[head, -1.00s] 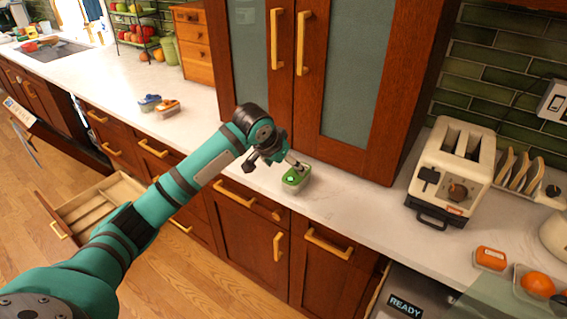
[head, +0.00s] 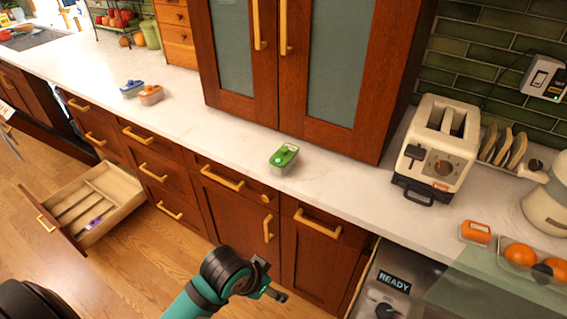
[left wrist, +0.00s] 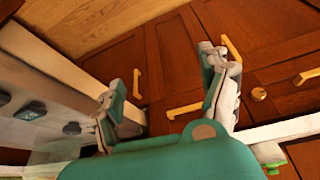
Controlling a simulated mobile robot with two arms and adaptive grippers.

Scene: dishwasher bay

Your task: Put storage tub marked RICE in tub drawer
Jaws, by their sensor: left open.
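A small tub with a green lid (head: 284,157) stands on the white counter below the wall cabinet; its marking is too small to read. Its green edge also shows at the lower right of the left wrist view (left wrist: 272,160). Tubs with a blue lid (head: 132,88) and an orange lid (head: 151,95) stand together farther left, and another orange-lidded tub (head: 476,232) stands at the right. I cannot read RICE on any. My left gripper (head: 268,280) is in front of the lower cabinets, apart from the green tub; the left wrist view shows its fingers (left wrist: 160,80) spread and empty. My right gripper is out of view.
An open drawer (head: 128,186) with dividers and a purple item (head: 94,223) juts out at the lower left. A toaster (head: 438,150), toast rack (head: 503,146) and oranges (head: 520,254) occupy the right counter. The counter between the blue-lidded and green-lidded tubs is mostly clear.

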